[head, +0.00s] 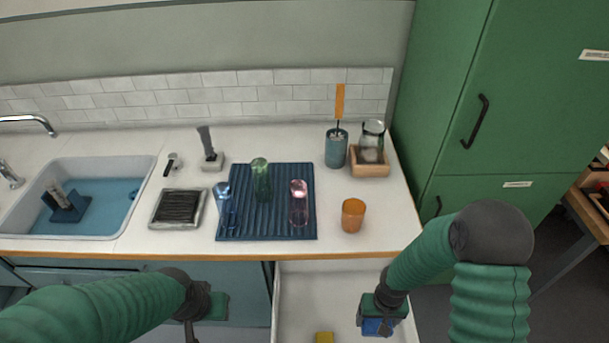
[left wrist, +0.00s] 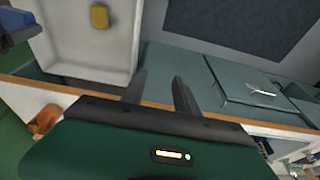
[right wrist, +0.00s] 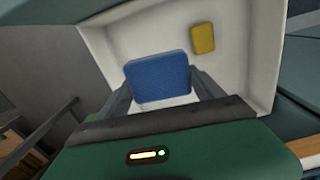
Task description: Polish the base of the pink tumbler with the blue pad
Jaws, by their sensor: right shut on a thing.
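The pink tumbler (head: 299,203) stands on the ribbed dark blue drying mat (head: 268,236), at its right side. My right gripper (head: 378,318) is shut on the blue pad (head: 377,327), low in front of the counter and over the open white drawer. The blue pad also shows between the fingers in the right wrist view (right wrist: 157,77). My left gripper (left wrist: 160,92) has its two fingers apart with nothing between them, in front of the counter. In the head view its fingers are mostly hidden behind its wrist.
A blue tumbler (head: 226,204) and a green tumbler (head: 261,180) share the mat. An orange cup (head: 352,215) stands right of it. A yellow pad (right wrist: 203,38) lies in the open drawer (head: 300,290). The sink (head: 140,200) is at left.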

